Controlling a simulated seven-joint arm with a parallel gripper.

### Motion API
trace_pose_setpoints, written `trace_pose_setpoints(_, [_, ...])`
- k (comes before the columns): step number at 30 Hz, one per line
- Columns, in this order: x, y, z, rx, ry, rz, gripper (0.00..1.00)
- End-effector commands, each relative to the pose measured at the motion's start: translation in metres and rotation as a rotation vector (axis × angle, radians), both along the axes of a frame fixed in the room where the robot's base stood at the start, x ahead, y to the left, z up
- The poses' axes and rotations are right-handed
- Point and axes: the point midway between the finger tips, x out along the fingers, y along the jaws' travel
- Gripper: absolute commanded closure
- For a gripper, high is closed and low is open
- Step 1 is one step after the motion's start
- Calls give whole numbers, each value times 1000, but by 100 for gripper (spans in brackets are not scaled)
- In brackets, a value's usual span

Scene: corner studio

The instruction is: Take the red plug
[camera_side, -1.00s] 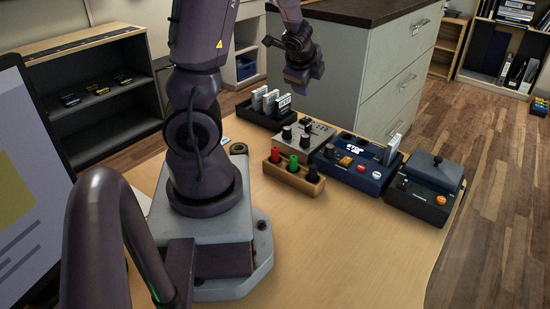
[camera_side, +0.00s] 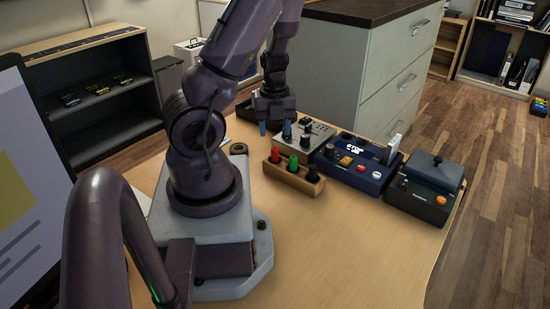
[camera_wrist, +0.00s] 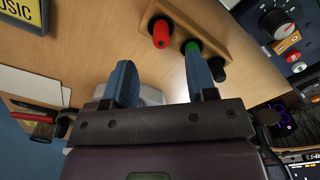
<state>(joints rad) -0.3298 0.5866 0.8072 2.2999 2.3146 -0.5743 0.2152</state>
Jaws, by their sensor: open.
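The red plug (camera_side: 275,156) stands upright at the left end of a small wooden rack (camera_side: 296,184); it also shows in the wrist view (camera_wrist: 161,34). A green plug (camera_side: 293,163) stands beside it, then a black plug (camera_side: 312,174) at the other end. My gripper (camera_side: 275,129) points down with its blue fingers apart and nothing between them. It is above and behind the rack, apart from the red plug. In the wrist view the fingers (camera_wrist: 160,75) are below the red plug in the picture.
A grey box with knobs (camera_side: 304,141) stands close behind the rack. A blue console (camera_side: 350,176) and a dark box with a lid (camera_side: 420,196) stand to the right. A dark tray behind is partly hidden by my gripper. The table front (camera_side: 345,250) is clear.

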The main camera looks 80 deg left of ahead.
Motion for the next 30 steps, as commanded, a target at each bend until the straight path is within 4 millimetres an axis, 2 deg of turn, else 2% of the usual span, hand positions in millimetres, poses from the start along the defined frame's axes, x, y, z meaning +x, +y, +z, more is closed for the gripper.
trace_pose_setpoints(3, [0,0,-14,-1,1,1,48])
trace_pose_setpoints(10, [0,-1,-27,0,0,1,48])
trace_pose_setpoints(19, [0,-4,-64,0,0,3,48])
trace_pose_setpoints(29, [1,-4,-72,3,-2,-1,48])
trace_pose_setpoints(30, [1,-4,-72,3,-2,-1,50])
